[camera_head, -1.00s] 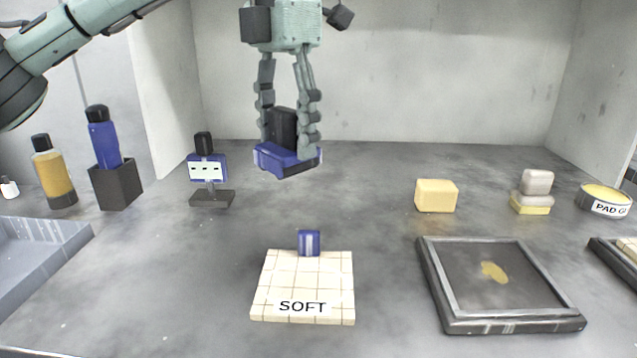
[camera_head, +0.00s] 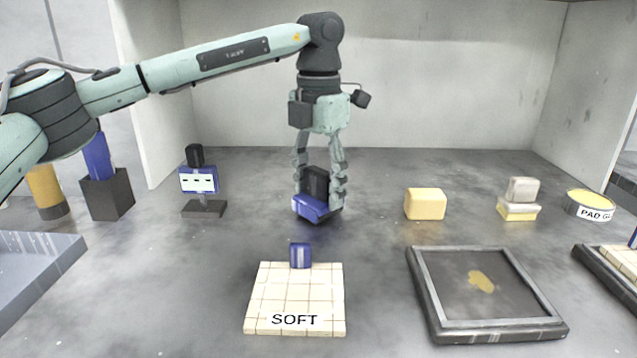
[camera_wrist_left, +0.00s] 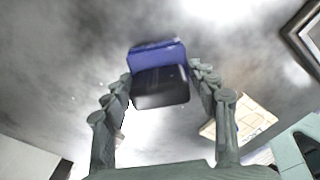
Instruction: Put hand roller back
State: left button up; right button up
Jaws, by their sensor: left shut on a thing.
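The hand roller (camera_head: 313,209), a blue body with an upright black handle, is held in my left gripper (camera_head: 320,198). The fingers close on it from both sides, and it hangs upright at table height behind the pad marked SOFT; I cannot tell whether it touches the table. In the left wrist view the roller's black handle (camera_wrist_left: 160,88) sits between the fingers with the blue body beyond it. My right gripper is not in view.
The SOFT pad (camera_head: 265,300) with a small blue block (camera_head: 300,255) is in front. A framed platen (camera_head: 430,300) and a yellow block (camera_head: 425,204) are to the right. A small blue stand (camera_head: 199,181) and a black holder (camera_head: 108,195) are to the left. Bare table surrounds the roller.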

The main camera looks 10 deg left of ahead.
pick_arm(q)
jog(key=shift+f, duration=0.1)
jog(key=shift+s+f+b, duration=0.15)
jog(key=shift+f+b, duration=0.2)
jog(key=shift+f, duration=0.1)
jog(key=shift+c, duration=1.7)
jog(key=o, duration=1.1)
jog(key=shift+f, duration=0.15)
jog(key=shift+c, duration=0.2)
jog(key=o, duration=0.4)
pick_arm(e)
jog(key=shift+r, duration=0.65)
